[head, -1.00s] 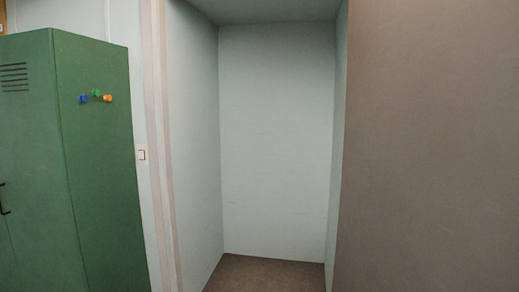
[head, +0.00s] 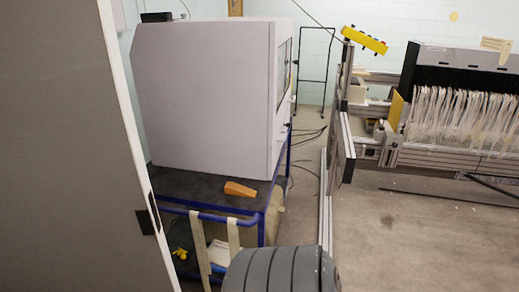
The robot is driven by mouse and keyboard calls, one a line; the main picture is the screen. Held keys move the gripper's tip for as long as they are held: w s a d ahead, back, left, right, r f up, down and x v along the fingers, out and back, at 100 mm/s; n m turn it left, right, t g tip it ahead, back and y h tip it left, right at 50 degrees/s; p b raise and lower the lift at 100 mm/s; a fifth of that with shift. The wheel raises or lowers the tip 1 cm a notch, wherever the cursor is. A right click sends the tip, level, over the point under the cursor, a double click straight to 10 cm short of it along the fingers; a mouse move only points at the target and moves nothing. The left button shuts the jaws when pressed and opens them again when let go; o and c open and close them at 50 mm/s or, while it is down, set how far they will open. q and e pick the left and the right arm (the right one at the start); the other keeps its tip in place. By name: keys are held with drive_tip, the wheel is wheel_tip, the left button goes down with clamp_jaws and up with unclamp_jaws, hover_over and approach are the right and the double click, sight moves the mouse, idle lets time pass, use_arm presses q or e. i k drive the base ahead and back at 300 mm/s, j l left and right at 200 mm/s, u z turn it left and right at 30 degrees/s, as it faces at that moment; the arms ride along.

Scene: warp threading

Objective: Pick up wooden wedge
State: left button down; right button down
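The wooden wedge (head: 240,189) is a small orange-brown block. It lies on the dark top of a blue-framed cart (head: 185,186), near the cart's front right corner and in front of a large light grey cabinet. Nothing touches it from above. Neither of my grippers shows in the head view, so I cannot see whether they are open or shut.
The grey cabinet (head: 200,95) fills most of the cart top. A door (head: 60,150) stands at the left. A dark ribbed cylinder (head: 282,272) is at the bottom centre. A loom-like machine with white threads (head: 460,115) stands at the right. Open floor (head: 420,240) lies in front of it.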

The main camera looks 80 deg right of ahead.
sight(232, 188)
drive_tip(key=z, duration=2.35)
drive_tip(key=i+l+u, duration=0.1)
drive_tip(key=i+l, duration=0.15)
drive_tip(key=i+l+u, duration=0.1)
drive_tip(key=l, duration=0.35)
drive_tip(key=i, duration=0.1)
